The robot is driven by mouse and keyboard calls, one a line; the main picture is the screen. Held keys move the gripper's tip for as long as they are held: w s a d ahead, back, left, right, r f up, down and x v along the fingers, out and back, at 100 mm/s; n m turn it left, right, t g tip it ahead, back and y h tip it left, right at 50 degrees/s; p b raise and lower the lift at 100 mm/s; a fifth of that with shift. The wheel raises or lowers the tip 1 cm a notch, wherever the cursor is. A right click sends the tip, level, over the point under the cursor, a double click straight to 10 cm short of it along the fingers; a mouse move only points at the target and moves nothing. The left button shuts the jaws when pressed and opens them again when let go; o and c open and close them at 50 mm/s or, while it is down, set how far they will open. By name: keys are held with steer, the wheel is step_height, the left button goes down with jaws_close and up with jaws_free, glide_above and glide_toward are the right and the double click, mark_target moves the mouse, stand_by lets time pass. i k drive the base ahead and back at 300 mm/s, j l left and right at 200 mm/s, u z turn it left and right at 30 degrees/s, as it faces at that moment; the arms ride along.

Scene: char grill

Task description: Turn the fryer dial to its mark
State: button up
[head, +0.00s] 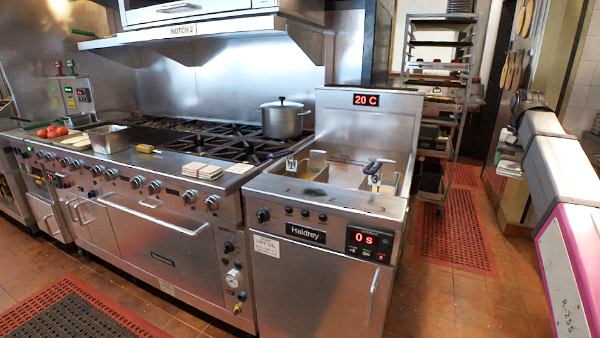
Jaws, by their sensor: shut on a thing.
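The fryer (310,240), labelled Haldrey, stands right of the range. Its front panel has a larger black dial (263,215) at the left end and several smaller black knobs (305,213) beside it. The dial's pointer and marks are too small to read. A red display (367,100) on the fryer's back panel reads 20 C. A timer (369,242) at the panel's right reads 0 s. My arm reaches up along the right edge, far from the dial. My gripper does not show.
A lidded pot (283,118) stands on the range's back right. A basket handle (373,168) rises from the fryer. A tray rack (440,100) stands behind right.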

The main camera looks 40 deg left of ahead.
mark_target(262, 215)
steer(key=j+u, duration=0.2)
steer(key=u, duration=0.2)
steer(key=j+u, duration=0.2)
steer(key=u, duration=0.15)
steer(key=j+u, duration=0.2)
steer(key=k+j+z, duration=0.15)
steer(key=j, duration=0.25)
steer(key=k+j+z, duration=0.1)
steer(key=j, duration=0.35)
steer(key=k+j+z, duration=0.15)
steer(key=k+j, duration=0.15)
